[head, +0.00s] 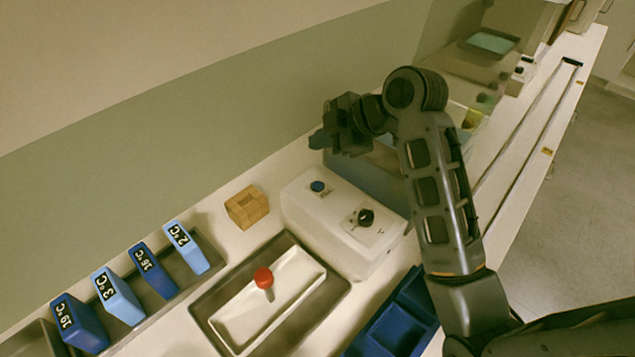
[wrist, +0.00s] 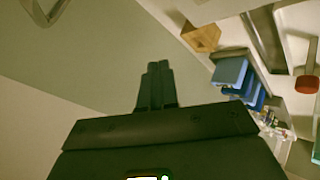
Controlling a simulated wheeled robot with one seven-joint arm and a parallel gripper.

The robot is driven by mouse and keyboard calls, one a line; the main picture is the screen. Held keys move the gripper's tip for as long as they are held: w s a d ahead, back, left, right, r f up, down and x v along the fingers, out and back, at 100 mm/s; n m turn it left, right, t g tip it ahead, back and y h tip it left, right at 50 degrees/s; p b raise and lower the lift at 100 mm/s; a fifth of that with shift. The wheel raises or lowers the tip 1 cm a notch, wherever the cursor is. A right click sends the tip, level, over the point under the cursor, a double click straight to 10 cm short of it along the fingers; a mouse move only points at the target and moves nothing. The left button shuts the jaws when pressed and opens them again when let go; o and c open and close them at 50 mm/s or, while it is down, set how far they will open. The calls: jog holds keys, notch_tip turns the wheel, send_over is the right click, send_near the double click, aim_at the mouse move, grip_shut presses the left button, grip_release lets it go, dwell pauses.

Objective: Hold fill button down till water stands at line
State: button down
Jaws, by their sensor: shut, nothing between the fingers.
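A white box (head: 345,222) stands on the counter with a round blue button (head: 318,187) and a black knob (head: 365,217) on top. I cannot read which is the fill button. My gripper (head: 322,139) is raised behind the box, up and slightly right of the blue button in the head view, apart from it. Its fingers (wrist: 157,85) are shut together and empty in the wrist view. A grey-blue surface (head: 378,172) behind the box is partly hidden by my arm. I cannot make out a water level or line.
A wooden block (head: 246,207) stands left of the box. A grey tray (head: 338,287) holds a white dish with a red knob. Blue temperature-marked blocks (head: 189,248) stand in a rack at left. A blue bin (head: 372,340) is in front. The wall is close behind.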

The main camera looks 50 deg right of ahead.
aim_at(321, 187)
jog(key=shift+f, duration=0.2)
notch_tip(321, 187, down, 9)
jog(key=b, duration=0.6)
jog(key=shift+r, duration=0.2)
jog(key=shift+f, duration=0.1)
dwell(1.8)
jog(key=shift+f, duration=0.3)
